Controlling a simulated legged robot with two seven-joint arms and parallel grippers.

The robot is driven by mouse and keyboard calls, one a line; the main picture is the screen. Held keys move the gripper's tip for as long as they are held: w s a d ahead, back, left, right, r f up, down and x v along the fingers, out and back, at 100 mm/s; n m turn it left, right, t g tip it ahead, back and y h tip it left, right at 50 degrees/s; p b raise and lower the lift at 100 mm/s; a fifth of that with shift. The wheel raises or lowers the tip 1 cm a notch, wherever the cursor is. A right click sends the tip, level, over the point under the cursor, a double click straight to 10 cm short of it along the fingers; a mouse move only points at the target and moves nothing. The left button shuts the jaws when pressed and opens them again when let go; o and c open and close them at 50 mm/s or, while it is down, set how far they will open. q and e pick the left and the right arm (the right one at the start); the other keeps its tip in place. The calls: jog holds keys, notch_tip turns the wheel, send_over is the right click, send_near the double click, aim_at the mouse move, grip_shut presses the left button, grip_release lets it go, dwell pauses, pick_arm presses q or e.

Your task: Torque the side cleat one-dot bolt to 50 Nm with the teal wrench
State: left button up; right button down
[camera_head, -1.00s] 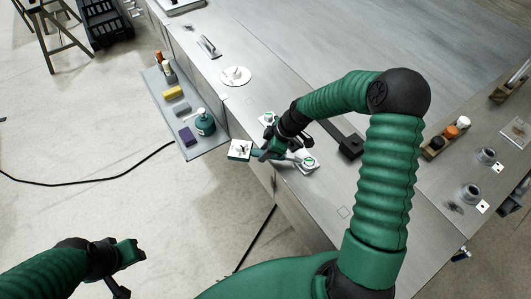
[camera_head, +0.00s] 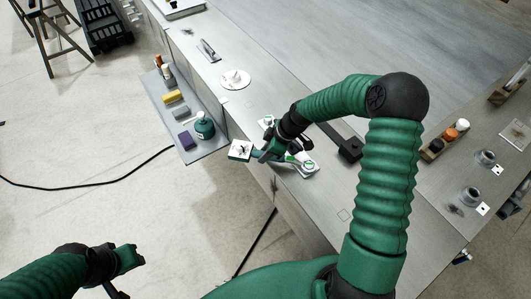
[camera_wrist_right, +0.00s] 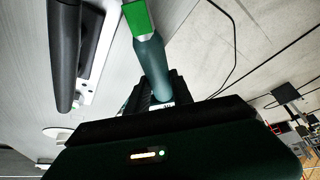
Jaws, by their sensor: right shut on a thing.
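My right gripper (camera_head: 277,150) is shut on the teal wrench (camera_wrist_right: 152,65) at the deck's near edge. The wrench's lit green display (camera_wrist_right: 138,18) shows in the right wrist view; its head is cut off there. In the head view the green part (camera_head: 290,157) lies just left of a white bolt or fitting (camera_head: 305,168) on a pale plate. I cannot tell whether the wrench touches it, and dot marks are too small to read. The gripper hides much of the plate's middle. My left gripper (camera_head: 130,258) is low at left, away from the deck; its jaws are unclear.
A white square piece (camera_head: 240,150) stands just left of the right gripper. A side shelf (camera_head: 192,150) holds a teal bottle (camera_head: 204,126) and coloured blocks. A black block with a bar (camera_head: 348,149) lies right of the gripper. A round white fitting (camera_head: 236,78) is farther back.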

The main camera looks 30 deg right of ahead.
jog(key=shift+s+a+r+n, duration=0.1)
jog(key=shift+s+a+n, duration=0.35)
jog(key=shift+n, duration=0.15)
jog(key=shift+w+r+p, duration=0.1)
jog(key=shift+r+p, duration=1.05)
jog(key=shift+r, duration=0.1)
jog(key=shift+r+p, duration=0.8)
jog(key=shift+r, duration=0.3)
jog(key=shift+f, duration=0.1)
